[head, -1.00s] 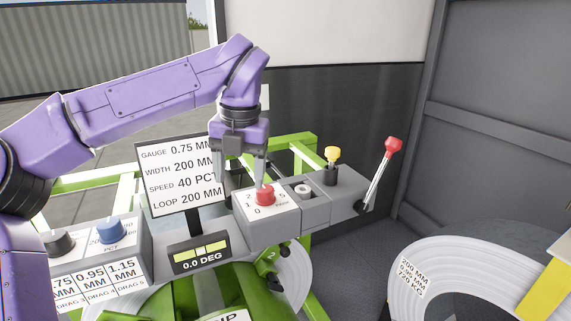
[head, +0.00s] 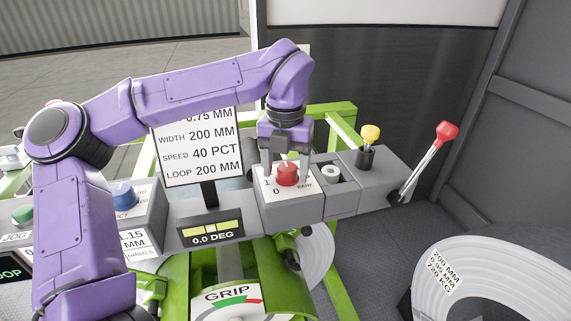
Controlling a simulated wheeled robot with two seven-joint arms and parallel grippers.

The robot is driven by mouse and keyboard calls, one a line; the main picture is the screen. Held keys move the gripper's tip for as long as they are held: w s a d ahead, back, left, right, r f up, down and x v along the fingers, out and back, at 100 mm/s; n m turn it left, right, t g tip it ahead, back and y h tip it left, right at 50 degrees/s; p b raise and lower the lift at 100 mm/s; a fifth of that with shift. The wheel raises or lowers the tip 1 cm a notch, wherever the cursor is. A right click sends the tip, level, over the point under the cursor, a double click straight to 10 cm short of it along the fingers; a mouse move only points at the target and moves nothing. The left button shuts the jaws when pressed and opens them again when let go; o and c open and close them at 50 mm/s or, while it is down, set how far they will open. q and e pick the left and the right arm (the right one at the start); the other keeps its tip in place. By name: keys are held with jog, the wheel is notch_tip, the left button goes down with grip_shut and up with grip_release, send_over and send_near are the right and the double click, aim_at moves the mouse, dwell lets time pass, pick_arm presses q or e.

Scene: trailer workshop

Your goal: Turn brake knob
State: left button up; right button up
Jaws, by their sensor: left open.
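A red round knob (head: 287,174) sits on a white dial plate (head: 267,197) marked 0 and 1, on top of a grey console box. Other lettering on the plate is too small to read surely. My left gripper (head: 286,170) points down over this knob, open, with one finger on each side of it. I cannot tell whether the fingers touch the knob. The far part of the dial is hidden behind the gripper. My right gripper is not in view.
Right of the knob are a small white button (head: 331,172), a yellow-topped lever (head: 370,134) and a red-topped lever (head: 446,132). A display sign (head: 199,154) stands close left of the gripper. A blue knob (head: 124,195) is farther left.

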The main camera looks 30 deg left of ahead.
pick_arm(q)
jog(key=shift+w+a+f, duration=0.1)
jog(key=shift+w+f, duration=0.15)
jog(key=shift+w, duration=0.25)
jog(key=shift+w+f, duration=0.25)
jog(key=shift+w, duration=0.2)
jog(key=shift+s+r, duration=0.15)
jog(key=shift+s, duration=0.15)
jog(key=shift+c, duration=1)
jog(key=shift+s+r, duration=0.15)
jog(key=shift+s, duration=0.3)
jog(key=c, duration=0.9)
jog(key=shift+o, duration=0.2)
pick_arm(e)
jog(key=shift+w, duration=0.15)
pick_arm(q)
jog(key=shift+m, duration=0.3)
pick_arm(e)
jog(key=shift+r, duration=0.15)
